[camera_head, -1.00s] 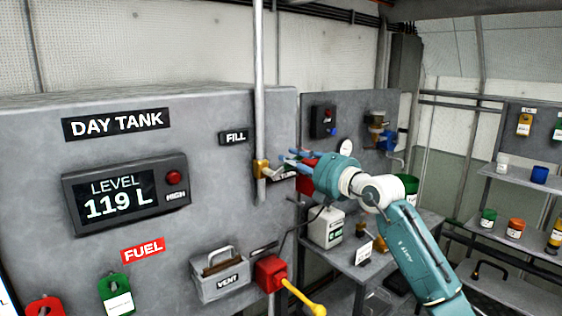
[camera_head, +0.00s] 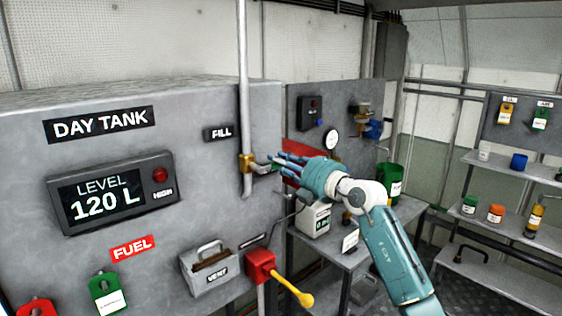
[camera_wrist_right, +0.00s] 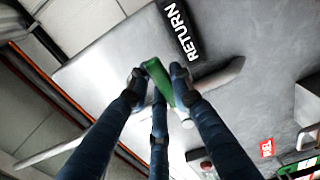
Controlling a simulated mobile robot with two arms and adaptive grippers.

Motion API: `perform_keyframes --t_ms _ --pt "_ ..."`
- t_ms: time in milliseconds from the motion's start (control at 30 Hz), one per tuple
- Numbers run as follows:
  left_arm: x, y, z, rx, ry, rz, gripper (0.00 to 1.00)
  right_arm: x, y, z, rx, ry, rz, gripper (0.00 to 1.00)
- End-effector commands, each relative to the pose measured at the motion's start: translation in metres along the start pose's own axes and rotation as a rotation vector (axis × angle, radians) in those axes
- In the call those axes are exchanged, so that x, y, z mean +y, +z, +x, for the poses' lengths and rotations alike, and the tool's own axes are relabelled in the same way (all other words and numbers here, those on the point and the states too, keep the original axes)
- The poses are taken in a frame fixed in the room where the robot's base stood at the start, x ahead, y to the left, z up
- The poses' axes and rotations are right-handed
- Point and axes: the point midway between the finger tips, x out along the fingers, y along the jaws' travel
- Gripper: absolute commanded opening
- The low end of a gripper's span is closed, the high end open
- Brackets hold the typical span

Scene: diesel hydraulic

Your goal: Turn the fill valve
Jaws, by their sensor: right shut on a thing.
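The fill valve has a brass body (camera_head: 247,163) on the vertical pipe, just below the FILL label (camera_head: 218,133). Its short grey lever (camera_head: 264,168) sticks out to the right and ends in a green grip. My right gripper (camera_head: 281,165) is at the lever's end, its blue fingers around the grip. In the right wrist view the green grip (camera_wrist_right: 159,82) lies between the dark blue fingers (camera_wrist_right: 160,95), which are closed on it. My fingers partly hide the grip in the head view. My left gripper is not in view.
The grey day tank's display (camera_head: 112,192) reads 120 L. A table with a white canister (camera_head: 315,220) stands behind my arm; shelves are at right.

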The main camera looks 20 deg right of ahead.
Motion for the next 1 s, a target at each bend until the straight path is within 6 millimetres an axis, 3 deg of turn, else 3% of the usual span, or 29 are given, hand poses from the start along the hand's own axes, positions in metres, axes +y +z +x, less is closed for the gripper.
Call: perform_keyframes --t_ms 100,133,233,633,1000 --pt "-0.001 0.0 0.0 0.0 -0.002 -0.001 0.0 -0.002 0.0 0.0 0.001 -0.004 0.005 0.0" --pt "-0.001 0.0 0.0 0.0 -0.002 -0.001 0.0 -0.003 0.0 0.0 0.001 -0.004 0.005 0.23" --pt "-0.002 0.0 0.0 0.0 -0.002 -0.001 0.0 -0.003 0.0 0.0 0.001 -0.004 0.004 0.42" --pt "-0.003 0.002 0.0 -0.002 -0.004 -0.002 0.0 -0.002 0.0 -0.008 0.0 -0.002 0.002 0.42" --pt "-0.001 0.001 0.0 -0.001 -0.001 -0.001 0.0 -0.003 0.001 -0.081 -0.001 -0.005 0.001 0.42"
